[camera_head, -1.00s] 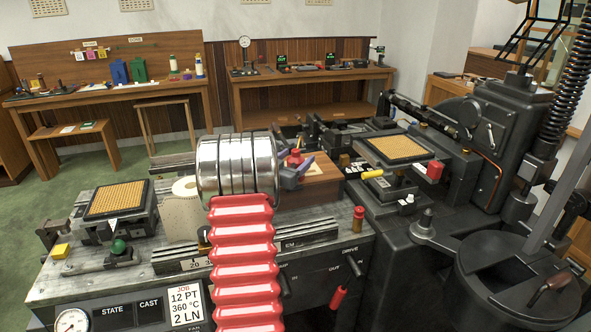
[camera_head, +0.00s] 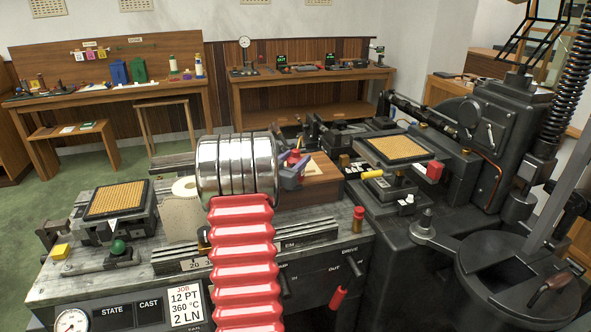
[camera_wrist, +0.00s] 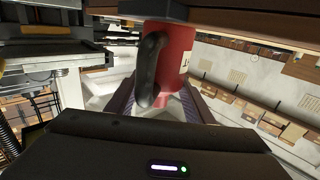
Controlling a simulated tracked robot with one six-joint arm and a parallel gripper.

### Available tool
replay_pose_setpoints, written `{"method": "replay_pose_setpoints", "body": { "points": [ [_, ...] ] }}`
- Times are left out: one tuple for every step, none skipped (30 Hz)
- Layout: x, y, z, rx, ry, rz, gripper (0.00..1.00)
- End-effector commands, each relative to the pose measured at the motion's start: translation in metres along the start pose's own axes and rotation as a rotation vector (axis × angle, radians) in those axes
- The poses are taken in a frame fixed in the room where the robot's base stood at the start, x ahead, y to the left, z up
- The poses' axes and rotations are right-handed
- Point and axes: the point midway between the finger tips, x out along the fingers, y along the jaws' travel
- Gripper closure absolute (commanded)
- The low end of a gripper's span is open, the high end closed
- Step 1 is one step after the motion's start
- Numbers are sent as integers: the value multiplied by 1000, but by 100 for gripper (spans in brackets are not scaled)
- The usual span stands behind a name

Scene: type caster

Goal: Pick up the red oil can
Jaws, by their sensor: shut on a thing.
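The red oil can (camera_head: 294,158) is at the wooden block beyond my arm, and its lower part is hidden by my gripper. In the wrist view the red can (camera_wrist: 176,62) fills the upper middle, with a black curved handle and a pale label at its right edge. My gripper (camera_wrist: 162,105) has a finger on each side of the can and is shut on it. In the head view my gripper (camera_head: 292,174) shows just past the shiny arm segments. I cannot tell whether the can touches the block.
The wooden block (camera_head: 322,184) sits on the caster's bench top. A tan-topped tray (camera_head: 395,149) stands right of it, with a red block (camera_head: 435,171) nearby. A small red bottle (camera_head: 358,219) stands at the bench's front. A round pot (camera_head: 500,262) is at the lower right.

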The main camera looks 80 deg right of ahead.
Motion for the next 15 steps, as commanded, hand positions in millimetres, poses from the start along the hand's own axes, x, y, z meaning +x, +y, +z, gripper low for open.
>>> {"method": "replay_pose_setpoints", "body": {
  "points": [
    [0, 0, -1, 0, 1, 0, 80],
    [0, 0, -1, 0, 1, 0, 80],
    [0, 0, -1, 0, 1, 0, 80],
    [0, 0, -1, 0, 1, 0, 80],
    [0, 0, -1, 0, 1, 0, 80],
    [0, 0, -2, 1, 1, 0, 80],
    [0, 0, -3, 1, 2, 0, 80],
    [0, 0, -4, 1, 2, 0, 80],
    [0, 0, -7, 2, 3, 0, 80],
    [0, 0, -10, 2, 3, 0, 80],
    [0, 0, -13, 3, 3, 0, 80],
    [0, 0, -18, 2, 4, 0, 80],
    [0, 0, -22, 2, 4, -1, 80],
    [0, 0, -27, 3, 4, 0, 80],
    [0, 0, -34, 4, 5, 0, 80]
  ]
}}
